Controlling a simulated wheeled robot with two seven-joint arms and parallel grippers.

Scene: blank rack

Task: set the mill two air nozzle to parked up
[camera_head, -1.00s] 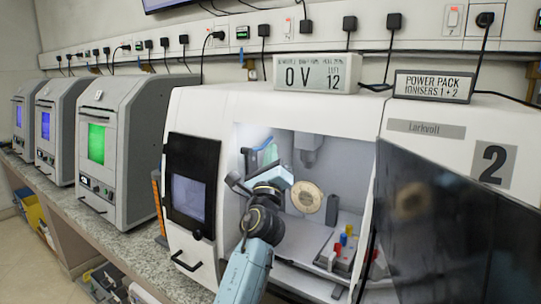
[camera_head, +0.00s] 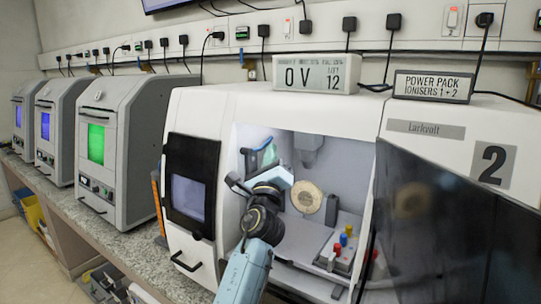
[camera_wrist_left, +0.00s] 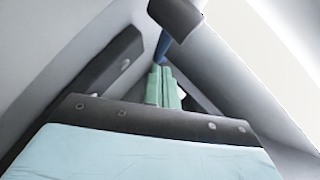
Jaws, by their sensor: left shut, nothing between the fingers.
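Mill two (camera_head: 400,109) is the white machine marked 2, with its front open. My left arm reaches into the left part of its chamber. My left gripper (camera_head: 266,154) is up near the chamber's left back wall, partly hidden behind my own wrist. In the left wrist view its two green fingers (camera_wrist_left: 165,86) are together, with nothing between them. A blue piece (camera_wrist_left: 162,47) shows just beyond the fingertips, below a dark cylinder (camera_wrist_left: 177,16). It may be the air nozzle; I cannot tell its setting or whether the fingers touch it. My right gripper is not in view.
A round tan disc (camera_head: 306,197) and the grey spindle (camera_head: 309,151) are right of my wrist. A dark door panel (camera_head: 191,190) bounds the opening's left side. Grey machines (camera_head: 118,150) line the bench at left.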

